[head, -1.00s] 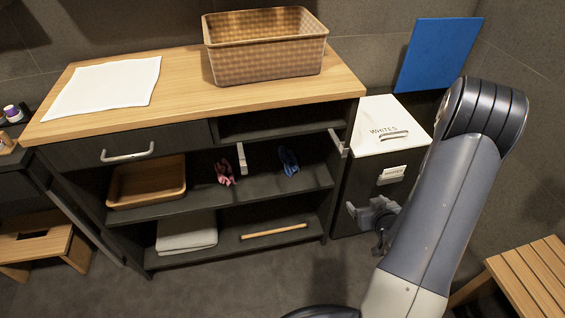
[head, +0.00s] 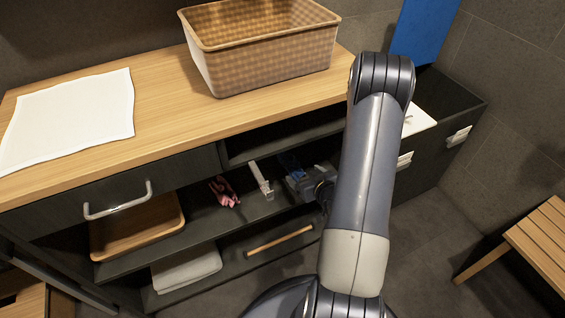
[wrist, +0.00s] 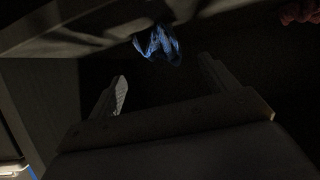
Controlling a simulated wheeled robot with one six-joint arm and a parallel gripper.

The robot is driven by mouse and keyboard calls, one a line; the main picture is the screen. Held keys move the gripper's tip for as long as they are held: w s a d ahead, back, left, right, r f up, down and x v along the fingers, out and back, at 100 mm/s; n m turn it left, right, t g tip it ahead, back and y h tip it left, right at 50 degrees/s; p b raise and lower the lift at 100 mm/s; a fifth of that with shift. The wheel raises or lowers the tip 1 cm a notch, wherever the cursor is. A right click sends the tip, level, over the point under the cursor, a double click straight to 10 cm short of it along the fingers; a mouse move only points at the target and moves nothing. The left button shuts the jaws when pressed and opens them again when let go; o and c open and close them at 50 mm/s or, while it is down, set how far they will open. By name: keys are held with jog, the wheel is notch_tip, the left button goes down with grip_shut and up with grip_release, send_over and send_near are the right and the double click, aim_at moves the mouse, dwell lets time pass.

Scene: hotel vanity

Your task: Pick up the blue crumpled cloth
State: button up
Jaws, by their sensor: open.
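The blue crumpled cloth (head: 289,163) lies on the middle shelf of the dark cabinet, partly hidden behind my gripper in the head view. In the wrist view the blue cloth (wrist: 158,44) shows beyond the fingertips, roughly between their lines. My gripper (wrist: 165,85) is open and empty, with its two fingers apart and short of the cloth. In the head view my gripper (head: 298,182) is at the shelf opening, just in front of the cloth.
A pink crumpled cloth (head: 224,191) lies left on the same shelf. A wooden tray (head: 137,228) is further left. A folded towel (head: 187,268) and wooden rod (head: 279,240) are below. A woven basket (head: 262,75) is on top.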

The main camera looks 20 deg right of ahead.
aim_at(297, 169)
jog(key=b+x, duration=0.1)
jog(key=x, duration=0.7)
jog(key=shift+w+a, duration=0.15)
jog(key=shift+w, duration=0.05)
jog(key=c, duration=1.1)
